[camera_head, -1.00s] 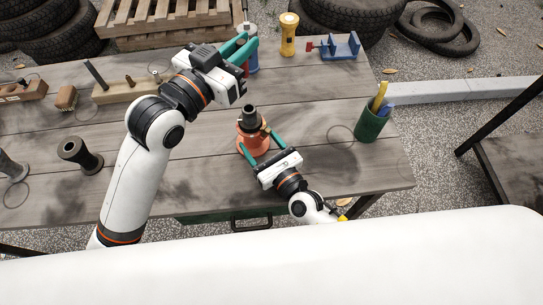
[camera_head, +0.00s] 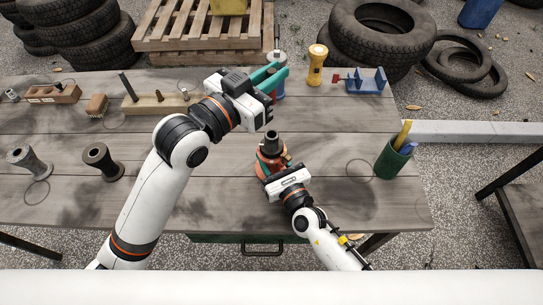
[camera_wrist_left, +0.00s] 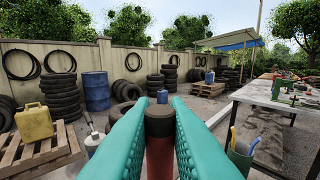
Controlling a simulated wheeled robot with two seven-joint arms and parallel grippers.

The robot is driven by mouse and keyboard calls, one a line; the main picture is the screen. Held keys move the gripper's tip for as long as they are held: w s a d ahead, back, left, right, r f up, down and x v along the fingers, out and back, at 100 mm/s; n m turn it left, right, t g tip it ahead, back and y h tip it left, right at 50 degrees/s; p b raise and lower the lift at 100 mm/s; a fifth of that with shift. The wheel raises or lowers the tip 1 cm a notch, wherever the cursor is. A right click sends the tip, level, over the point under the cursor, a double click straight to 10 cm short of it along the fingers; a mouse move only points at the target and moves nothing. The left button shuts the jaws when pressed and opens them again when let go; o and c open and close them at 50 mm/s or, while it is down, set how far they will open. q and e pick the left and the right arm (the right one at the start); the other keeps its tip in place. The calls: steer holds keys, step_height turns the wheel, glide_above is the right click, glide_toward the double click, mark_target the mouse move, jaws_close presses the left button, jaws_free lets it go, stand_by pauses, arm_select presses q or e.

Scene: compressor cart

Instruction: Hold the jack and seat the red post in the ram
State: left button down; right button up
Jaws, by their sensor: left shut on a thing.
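The orange-red jack (camera_head: 269,164) with its dark ram (camera_head: 272,138) stands upright on the grey table. My right gripper (camera_head: 275,166) is at the jack's near side, its fingers reaching around the body; the jack partly hides them, so I cannot tell if they press on it. My left gripper (camera_head: 271,77) is above the table, beyond the jack. In the left wrist view its teal fingers are shut on the red post (camera_wrist_left: 160,158), which has a dark top. The post's lower end is hidden, and it is apart from the ram.
A yellow lamp-like thing (camera_head: 316,68) and a blue fixture (camera_head: 366,82) stand at the back. A green cup (camera_head: 391,160) with tools is at right. Grey spools (camera_head: 102,160) and a wooden block (camera_head: 157,103) are at left. The table between jack and cup is mostly clear.

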jaws_close()
arm_select(q)
steer(key=shift+n+t+y, duration=0.8)
steer(key=shift+y, duration=0.1)
steer(key=shift+f, duration=6.3)
steer(key=shift+f, duration=0.15)
steer(key=c, duration=1.4)
jaws_free()
steer(key=v, duration=1.2)
